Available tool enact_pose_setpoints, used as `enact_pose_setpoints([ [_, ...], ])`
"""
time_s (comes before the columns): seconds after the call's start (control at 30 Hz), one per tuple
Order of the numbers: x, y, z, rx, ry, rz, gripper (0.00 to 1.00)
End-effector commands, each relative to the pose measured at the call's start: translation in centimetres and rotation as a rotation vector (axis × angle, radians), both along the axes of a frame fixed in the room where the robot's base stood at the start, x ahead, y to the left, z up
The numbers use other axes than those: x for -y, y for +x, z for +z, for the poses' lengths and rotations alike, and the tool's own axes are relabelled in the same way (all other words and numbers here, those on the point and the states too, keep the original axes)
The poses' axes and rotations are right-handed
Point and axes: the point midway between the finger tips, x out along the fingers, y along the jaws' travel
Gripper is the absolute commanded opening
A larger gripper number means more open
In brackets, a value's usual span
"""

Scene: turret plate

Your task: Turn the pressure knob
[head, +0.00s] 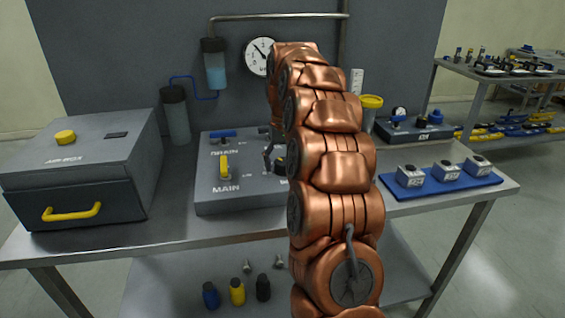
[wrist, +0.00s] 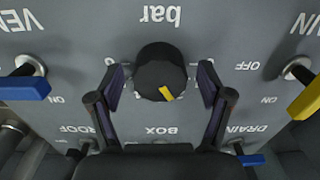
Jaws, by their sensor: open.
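The pressure knob (wrist: 160,72) is black and round with a yellow pointer mark, near the middle of the wrist view by the upside-down word "bar". The mark points toward the lower right there. It sits on the grey valve panel (wrist: 225,55). My gripper (wrist: 161,83) is open, with one finger on each side of the knob and a visible gap to it in this view. In the head view my copper arm covers the right part of the panel (head: 245,205), so the knob is mostly hidden.
In the wrist view a blue lever (wrist: 25,88) stands left and a yellow lever (wrist: 306,97) right. A pressure gauge (head: 258,56) hangs behind the panel. A grey box (head: 85,165) stands left on the bench, and a blue mat (head: 490,181) with small blocks lies right.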

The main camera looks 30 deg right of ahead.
Motion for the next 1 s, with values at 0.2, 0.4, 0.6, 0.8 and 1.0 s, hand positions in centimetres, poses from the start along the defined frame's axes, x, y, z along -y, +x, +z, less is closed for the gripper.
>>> enact_pose_setpoints([
  [0.2,0.0,0.0,0.5,0.001,0.000,0.000,0.78],
  [0.4,0.0,0.1,2.7,0.004,-0.001,0.000,0.78],
  [0.6,0.1,0.1,5.0,0.003,-0.001,-0.001,0.78],
  [0.8,0.1,0.1,6.6,0.003,-0.001,0.000,0.78],
  [1.0,0.0,0.0,7.4,0.000,0.000,0.001,0.78],
])
